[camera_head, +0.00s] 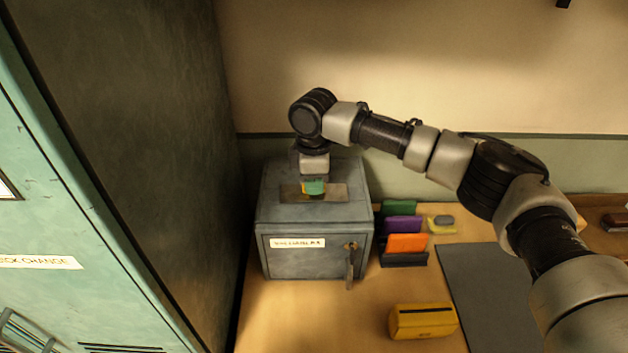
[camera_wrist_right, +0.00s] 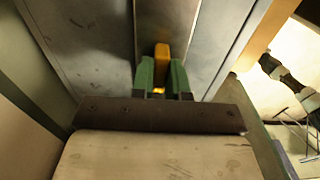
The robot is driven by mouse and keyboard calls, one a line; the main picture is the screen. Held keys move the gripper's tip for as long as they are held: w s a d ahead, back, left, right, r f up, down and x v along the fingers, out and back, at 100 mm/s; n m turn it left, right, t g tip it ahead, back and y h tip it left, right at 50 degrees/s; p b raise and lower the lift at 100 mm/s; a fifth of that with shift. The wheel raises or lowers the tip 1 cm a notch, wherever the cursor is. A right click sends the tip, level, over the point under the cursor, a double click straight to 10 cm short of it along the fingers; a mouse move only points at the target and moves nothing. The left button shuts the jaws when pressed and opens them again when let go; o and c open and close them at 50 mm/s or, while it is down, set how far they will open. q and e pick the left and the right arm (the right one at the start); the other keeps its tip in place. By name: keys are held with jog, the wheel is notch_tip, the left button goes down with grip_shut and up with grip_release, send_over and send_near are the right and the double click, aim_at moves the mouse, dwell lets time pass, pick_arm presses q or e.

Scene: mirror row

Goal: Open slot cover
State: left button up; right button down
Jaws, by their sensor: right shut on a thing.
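A grey metal box (camera_head: 318,215) stands on the table against the back wall. A flat metal plate (camera_head: 338,193) lies on its top; it looks like the slot cover, and it also shows in the right wrist view (camera_wrist_right: 190,22). My right gripper (camera_head: 313,188) comes down from above onto this plate. In the right wrist view its green fingers (camera_wrist_right: 161,80) are shut on a yellow tab (camera_wrist_right: 162,58) standing at the plate. The slot itself cannot be made out, and the gripper hides part of the plate. My left gripper is not in view.
A key (camera_head: 350,265) hangs in the box's front door. Right of the box, a dark rack (camera_head: 404,260) holds green, purple and orange cards. A yellow slotted block (camera_head: 422,321) and a grey mat (camera_head: 490,290) lie in front. A tall cabinet (camera_head: 130,120) stands close on the left.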

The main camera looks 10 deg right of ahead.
jog(key=shift+w+r+p, duration=0.2)
jog(key=shift+w+p, duration=0.1)
jog(key=shift+w, duration=0.25)
jog(key=shift+w+d+f+p, duration=0.15)
jog(key=shift+w+d, duration=0.1)
jog(key=shift+w, duration=0.8)
jog(key=shift+w+d+p, duration=0.15)
jog(key=shift+w+d, duration=0.05)
jog(key=shift+w, duration=0.8)
jog(key=c, duration=1.1)
grip_release()
